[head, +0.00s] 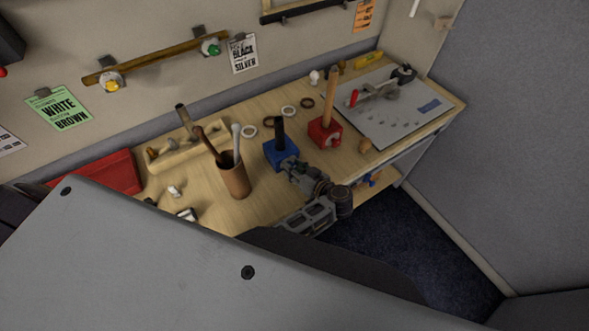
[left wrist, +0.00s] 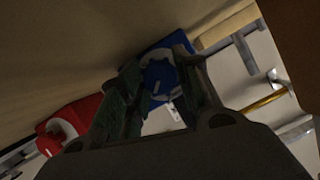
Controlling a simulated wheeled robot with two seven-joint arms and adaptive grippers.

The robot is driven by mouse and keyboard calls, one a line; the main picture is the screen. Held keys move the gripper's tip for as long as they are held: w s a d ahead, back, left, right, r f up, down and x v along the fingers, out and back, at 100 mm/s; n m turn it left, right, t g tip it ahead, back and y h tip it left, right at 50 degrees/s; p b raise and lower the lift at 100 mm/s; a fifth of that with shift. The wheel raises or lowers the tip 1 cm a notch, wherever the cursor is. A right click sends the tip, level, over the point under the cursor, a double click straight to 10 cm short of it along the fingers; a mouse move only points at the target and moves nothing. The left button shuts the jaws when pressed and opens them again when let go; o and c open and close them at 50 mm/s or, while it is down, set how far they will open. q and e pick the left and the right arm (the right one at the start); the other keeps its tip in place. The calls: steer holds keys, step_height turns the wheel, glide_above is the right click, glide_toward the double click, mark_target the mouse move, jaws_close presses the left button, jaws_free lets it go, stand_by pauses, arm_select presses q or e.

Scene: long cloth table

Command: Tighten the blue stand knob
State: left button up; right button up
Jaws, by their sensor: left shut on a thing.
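The blue stand (head: 279,153) stands on the wooden table, with a dark upright post in it. My left gripper (head: 293,169) reaches its near side, and its fingers hide the knob in the head view. In the left wrist view the round blue knob (left wrist: 158,78) sits between the two fingers (left wrist: 160,85), in front of the blue stand. The left gripper is shut on this knob. How far the knob is turned cannot be told. My right gripper is not in view.
A red stand (head: 325,131) with a wooden post is just right of the blue one. A brown cup (head: 233,181) with tools stands to the left. Several rings lie behind. A grey board (head: 392,118) covers the table's right end.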

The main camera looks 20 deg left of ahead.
arm_select(q)
steer(key=shift+r, duration=0.1)
steer(key=o, duration=1)
steer(key=shift+o, duration=0.2)
step_height(320, 180, up, 10)
stand_by(0.4)
